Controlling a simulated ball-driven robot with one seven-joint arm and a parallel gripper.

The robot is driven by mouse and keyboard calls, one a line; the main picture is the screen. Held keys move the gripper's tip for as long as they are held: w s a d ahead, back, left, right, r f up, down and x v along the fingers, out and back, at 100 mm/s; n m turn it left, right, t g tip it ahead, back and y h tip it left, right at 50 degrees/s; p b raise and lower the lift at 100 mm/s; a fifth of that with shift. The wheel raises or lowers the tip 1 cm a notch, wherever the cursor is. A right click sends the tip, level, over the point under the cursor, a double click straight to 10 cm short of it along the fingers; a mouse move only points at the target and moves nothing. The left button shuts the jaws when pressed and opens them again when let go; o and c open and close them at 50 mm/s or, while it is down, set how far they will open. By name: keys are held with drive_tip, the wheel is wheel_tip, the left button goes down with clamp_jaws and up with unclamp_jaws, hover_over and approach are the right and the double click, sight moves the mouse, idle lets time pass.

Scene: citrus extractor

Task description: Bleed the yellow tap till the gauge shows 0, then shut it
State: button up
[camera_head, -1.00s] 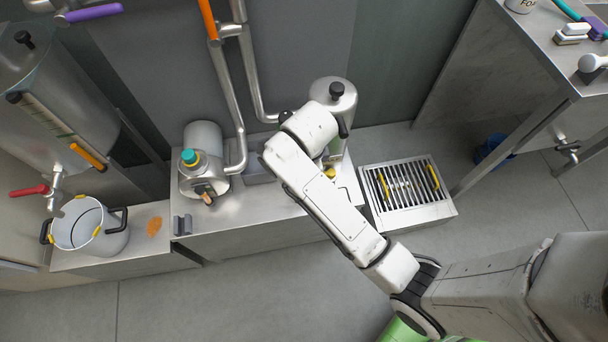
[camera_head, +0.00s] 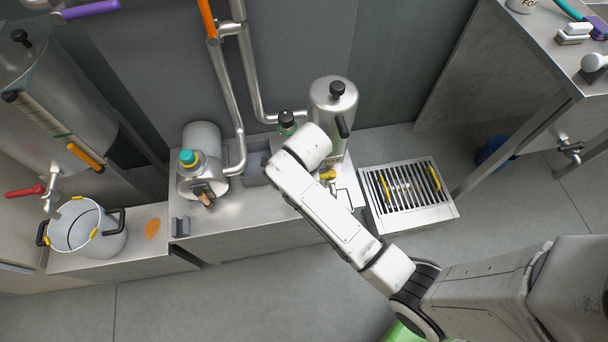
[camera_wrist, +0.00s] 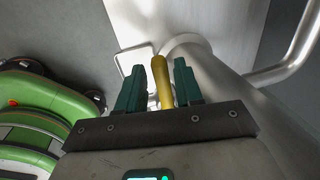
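The yellow tap (camera_head: 328,175) shows low on the front of the steel canister (camera_head: 336,98), partly beside my arm's wrist. In the wrist view its yellow handle (camera_wrist: 162,80) stands between the two green fingers of my gripper (camera_wrist: 160,85). The gripper's fingers are hidden behind my arm in the head view. I cannot make out a gauge face or its reading in either view.
A slatted drain tray (camera_head: 405,195) lies right of the bench. A dark-capped green item (camera_head: 287,122) stands behind my wrist. Steel pipes (camera_head: 230,110) rise behind. Open floor lies in front.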

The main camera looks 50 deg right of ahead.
clamp_jaws()
idle(0.5)
drive_tip(key=s+n+y+p, duration=0.2)
drive_tip(key=s+n+p, duration=0.6)
drive_tip(key=n+p, duration=0.4)
drive_tip(key=shift+a+p, duration=0.15)
drive_tip(key=shift+p, duration=0.35)
drive_tip(key=shift+s+n, duration=0.1)
drive_tip(key=shift+n, duration=0.2)
